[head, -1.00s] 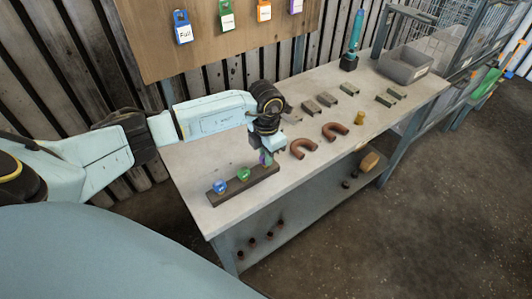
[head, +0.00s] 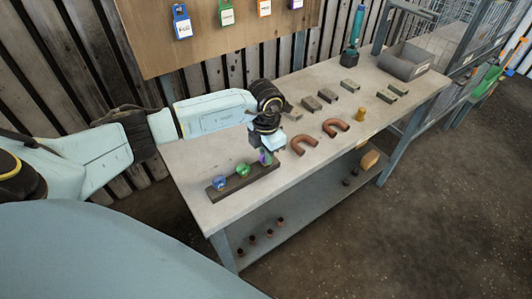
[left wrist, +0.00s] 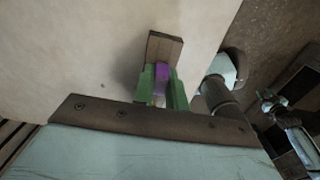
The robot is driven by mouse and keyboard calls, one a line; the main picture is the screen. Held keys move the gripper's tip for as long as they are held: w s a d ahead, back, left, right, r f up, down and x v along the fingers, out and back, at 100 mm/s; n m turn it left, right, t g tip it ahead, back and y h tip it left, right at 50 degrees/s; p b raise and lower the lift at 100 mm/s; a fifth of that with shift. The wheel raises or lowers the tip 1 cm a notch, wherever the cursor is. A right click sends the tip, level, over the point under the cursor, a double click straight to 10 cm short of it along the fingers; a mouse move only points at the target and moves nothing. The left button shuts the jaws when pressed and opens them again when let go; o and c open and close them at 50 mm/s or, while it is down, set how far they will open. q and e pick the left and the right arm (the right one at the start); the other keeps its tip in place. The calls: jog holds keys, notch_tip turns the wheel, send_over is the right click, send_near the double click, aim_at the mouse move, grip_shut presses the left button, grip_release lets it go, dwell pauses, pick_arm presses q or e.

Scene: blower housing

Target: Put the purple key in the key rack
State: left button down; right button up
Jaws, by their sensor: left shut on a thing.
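The key rack (head: 242,185) is a dark brown bar on the near left part of the workbench. A blue key (head: 219,183) and a green key (head: 243,170) stand in its left and middle places. My left gripper (head: 264,153) is shut on the purple key (head: 265,160) at the rack's right end. In the left wrist view, the purple key (left wrist: 161,74) shows between the green fingertips, against the brown rack (left wrist: 165,48). The fingers hide its lower end, so I cannot tell how deep it sits.
A wooden board (head: 215,50) with coloured tags hangs behind. The bench's front strip is clear.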

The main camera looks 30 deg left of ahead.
pick_arm(q)
jog(key=c, duration=1.3)
grip_release()
jog(key=shift+c, duration=0.2)
notch_tip(320, 180, up, 14)
jog(key=shift+f+b, duration=0.25)
jog(key=shift+b, duration=0.1)
